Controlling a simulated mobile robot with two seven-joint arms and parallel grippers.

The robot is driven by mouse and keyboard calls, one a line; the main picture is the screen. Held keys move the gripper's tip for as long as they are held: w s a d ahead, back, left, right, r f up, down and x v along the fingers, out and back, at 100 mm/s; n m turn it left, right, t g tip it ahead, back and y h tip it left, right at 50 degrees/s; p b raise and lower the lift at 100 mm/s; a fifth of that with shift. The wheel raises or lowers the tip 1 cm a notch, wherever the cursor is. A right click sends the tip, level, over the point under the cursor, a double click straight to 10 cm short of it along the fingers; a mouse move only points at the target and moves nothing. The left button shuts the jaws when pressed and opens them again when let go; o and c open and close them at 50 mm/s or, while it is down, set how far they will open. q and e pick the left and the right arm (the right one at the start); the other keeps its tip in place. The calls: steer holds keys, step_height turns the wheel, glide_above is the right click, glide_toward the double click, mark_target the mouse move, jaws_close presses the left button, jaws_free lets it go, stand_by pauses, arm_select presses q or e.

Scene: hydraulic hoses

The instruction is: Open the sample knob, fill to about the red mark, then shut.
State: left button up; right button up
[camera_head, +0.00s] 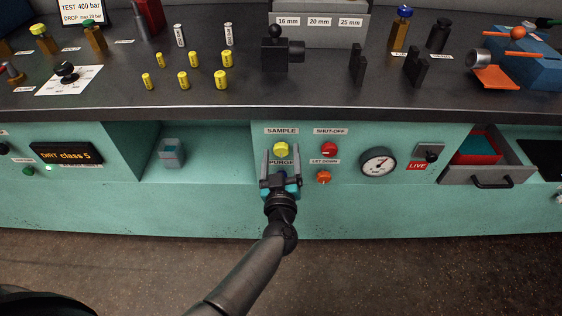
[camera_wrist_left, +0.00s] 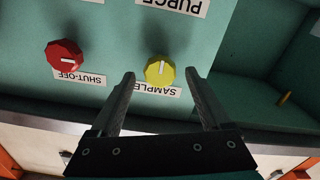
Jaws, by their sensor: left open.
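The yellow SAMPLE knob (camera_head: 281,149) sits on the teal front panel, under its label. It also shows in the left wrist view (camera_wrist_left: 159,70), with a white pointer line running roughly up and down in that picture. My left gripper (camera_head: 282,160) is open in front of the panel. Its two fingers stand on either side of the knob, with gaps; in the left wrist view (camera_wrist_left: 160,78) the fingertips end near the knob's lower edge. A small clear jar (camera_head: 171,154) with a thin reddish line stands in the recess to the left. Its fill level is too small to tell. My right gripper is not in view.
A red SHUT-OFF knob (camera_head: 329,149) and an orange LIFT DOWN knob (camera_head: 323,177) are to the right. A pressure gauge (camera_head: 378,162) and an open drawer (camera_head: 487,175) lie farther right. The dark worktop (camera_head: 220,101) overhangs the panel.

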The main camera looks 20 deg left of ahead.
arm_select(q)
steer(key=shift+s, duration=0.2)
steer(key=shift+s+d, duration=0.1)
steer(key=shift+s, duration=0.2)
steer(key=p+v, duration=0.4)
steer(key=v, duration=1)
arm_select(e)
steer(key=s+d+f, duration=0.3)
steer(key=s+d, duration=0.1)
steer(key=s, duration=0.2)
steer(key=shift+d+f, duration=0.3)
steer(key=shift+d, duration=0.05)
